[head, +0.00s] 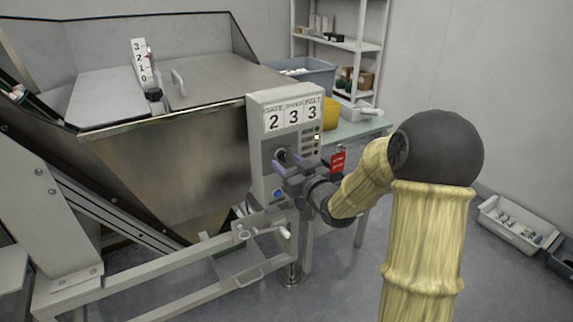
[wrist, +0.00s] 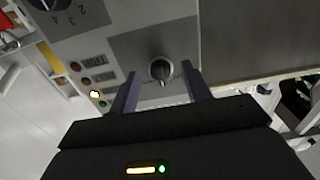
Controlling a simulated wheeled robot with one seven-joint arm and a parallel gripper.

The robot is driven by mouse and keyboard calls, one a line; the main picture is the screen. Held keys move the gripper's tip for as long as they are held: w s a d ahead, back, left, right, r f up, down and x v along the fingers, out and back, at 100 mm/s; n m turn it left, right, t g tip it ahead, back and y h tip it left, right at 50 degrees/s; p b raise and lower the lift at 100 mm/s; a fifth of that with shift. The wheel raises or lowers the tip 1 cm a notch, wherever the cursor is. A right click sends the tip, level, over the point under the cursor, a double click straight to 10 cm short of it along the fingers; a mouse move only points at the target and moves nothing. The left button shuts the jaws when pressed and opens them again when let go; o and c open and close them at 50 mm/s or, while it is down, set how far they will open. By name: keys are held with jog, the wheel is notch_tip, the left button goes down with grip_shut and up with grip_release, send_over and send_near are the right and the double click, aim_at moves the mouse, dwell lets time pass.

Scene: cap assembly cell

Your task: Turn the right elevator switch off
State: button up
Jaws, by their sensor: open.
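The grey control box (head: 257,125) stands at the right end of the hopper, with label plates showing 2, 3 and 3 on top. A dark round switch knob (head: 280,154) sits on its front; the wrist view shows it as a silver-dark rotary knob (wrist: 160,70) on a grey plate. I cannot read any label beside it. My gripper (head: 288,164) is open at the front of the box. In the wrist view its two purple fingers stand either side of the knob, with gaps visible on both sides. Its fingers partly cover the knob's surroundings in the head view.
A column of small indicator lamps (wrist: 85,80) is beside the knob, one lit yellow-white. A red tag (head: 338,160) hangs at the box's right side. A numbered dial (wrist: 48,4) is at the wrist view's top.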

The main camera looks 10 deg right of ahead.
jog(key=shift+x, duration=0.8)
jog(key=c, duration=1)
jog(key=shift+n+b, duration=0.3)
jog(key=shift+b, duration=0.05)
jog(key=n+b, duration=0.1)
jog(key=n, duration=0.1)
jog(key=n+b, duration=0.2)
jog(key=shift+d+f, duration=0.1)
jog(key=shift+f, duration=0.1)
jog(key=shift+d+r+n+b, duration=0.1)
jog(key=shift+n+b, duration=0.9)
jog(key=shift+n, duration=0.1)
jog(key=shift+d+r+n+b, duration=0.1)
jog(key=shift+n+b, duration=0.85)
jog(key=shift+n, duration=0.15)
